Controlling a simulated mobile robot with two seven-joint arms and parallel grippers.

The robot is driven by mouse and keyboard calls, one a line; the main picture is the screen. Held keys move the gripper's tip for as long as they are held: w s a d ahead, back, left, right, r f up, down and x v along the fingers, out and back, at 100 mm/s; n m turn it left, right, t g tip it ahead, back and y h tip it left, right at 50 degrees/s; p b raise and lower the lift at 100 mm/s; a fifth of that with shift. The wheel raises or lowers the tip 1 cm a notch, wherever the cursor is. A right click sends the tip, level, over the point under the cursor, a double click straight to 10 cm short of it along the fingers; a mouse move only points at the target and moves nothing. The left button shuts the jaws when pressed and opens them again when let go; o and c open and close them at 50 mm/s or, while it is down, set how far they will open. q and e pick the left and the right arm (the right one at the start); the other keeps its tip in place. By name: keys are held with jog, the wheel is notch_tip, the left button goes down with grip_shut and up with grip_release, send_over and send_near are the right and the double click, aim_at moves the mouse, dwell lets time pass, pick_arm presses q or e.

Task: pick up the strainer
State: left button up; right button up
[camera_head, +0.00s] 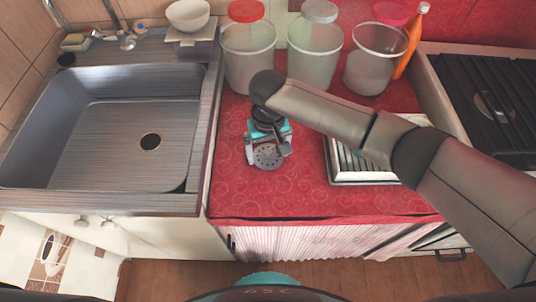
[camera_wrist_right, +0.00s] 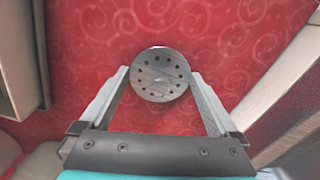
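The strainer (camera_head: 267,156) is a small round grey metal disc with a ring of holes. In the head view it is over the red counter, just below my right gripper. In the right wrist view the strainer (camera_wrist_right: 160,74) lies between the two fingertips of my right gripper (camera_wrist_right: 160,80). The fingers are apart, one at each side of the disc, close to or touching its rim; I cannot tell whether they press on it. I cannot tell whether the disc rests on the cloth. My right gripper (camera_head: 268,150) points down in the head view. My left gripper is not in view.
A metal sink (camera_head: 120,125) is at left. Behind my right gripper stand a red-lidded container (camera_head: 249,60), a grey-lidded container (camera_head: 315,60), an open container (camera_head: 374,62) and an orange bottle (camera_head: 412,42). A white-edged rack (camera_head: 365,178) is to the right. The counter front is clear.

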aim_at(268, 151)
jog(key=c, duration=0.4)
notch_tip(268, 151, up, 20)
jog(key=p, duration=0.5)
